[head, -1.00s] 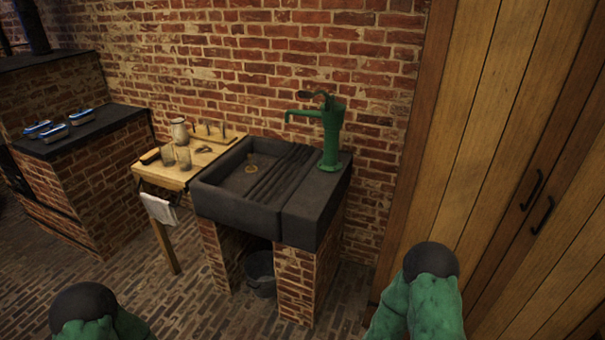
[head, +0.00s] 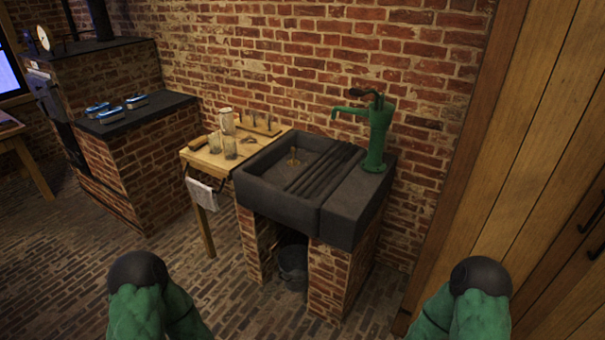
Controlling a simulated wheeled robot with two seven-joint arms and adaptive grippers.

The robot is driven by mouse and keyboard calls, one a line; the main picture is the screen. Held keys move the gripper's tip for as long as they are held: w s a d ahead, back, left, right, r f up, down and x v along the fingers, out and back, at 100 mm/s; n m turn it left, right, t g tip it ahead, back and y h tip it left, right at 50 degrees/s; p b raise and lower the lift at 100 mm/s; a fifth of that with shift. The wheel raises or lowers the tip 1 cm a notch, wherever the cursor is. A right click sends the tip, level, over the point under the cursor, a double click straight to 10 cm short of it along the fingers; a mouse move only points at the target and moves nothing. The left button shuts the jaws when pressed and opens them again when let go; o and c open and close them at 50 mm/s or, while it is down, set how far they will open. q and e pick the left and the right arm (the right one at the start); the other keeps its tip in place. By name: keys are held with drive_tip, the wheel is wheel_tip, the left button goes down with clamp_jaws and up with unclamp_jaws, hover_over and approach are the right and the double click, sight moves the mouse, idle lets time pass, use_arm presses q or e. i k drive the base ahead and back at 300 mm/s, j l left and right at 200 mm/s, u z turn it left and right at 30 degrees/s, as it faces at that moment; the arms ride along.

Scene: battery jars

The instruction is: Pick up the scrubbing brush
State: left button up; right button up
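A small brown, block-like object (head: 198,142), which looks like the scrubbing brush, lies at the left edge of the wooden side table (head: 205,160). It is too small to make out bristles. Two glass jars (head: 222,146) stand just right of it, with a pale jug (head: 226,121) behind them. Both my green arms show at the bottom of the head view with dark rounded ends, far from the table. Neither gripper's fingers are in view.
A dark stone sink (head: 275,185) with a green hand pump (head: 377,135) adjoins the table's right side. A bucket (head: 293,262) sits underneath. A white cloth (head: 202,194) hangs at the table's front. Blue-and-white items (head: 111,116) lie on the dark-topped brick counter at left. Brick floor (head: 60,250) is clear in front.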

sight(195, 145)
drive_tip(key=i+j+z, duration=0.1)
drive_tip(key=z, duration=0.4)
drive_tip(key=i+j+z, duration=0.25)
drive_tip(key=j, duration=0.35)
drive_tip(key=j+z, duration=0.3)
drive_tip(key=j, duration=0.3)
drive_tip(key=i+j+z, duration=0.1)
drive_tip(key=j+z, duration=0.15)
drive_tip(key=j, duration=0.4)
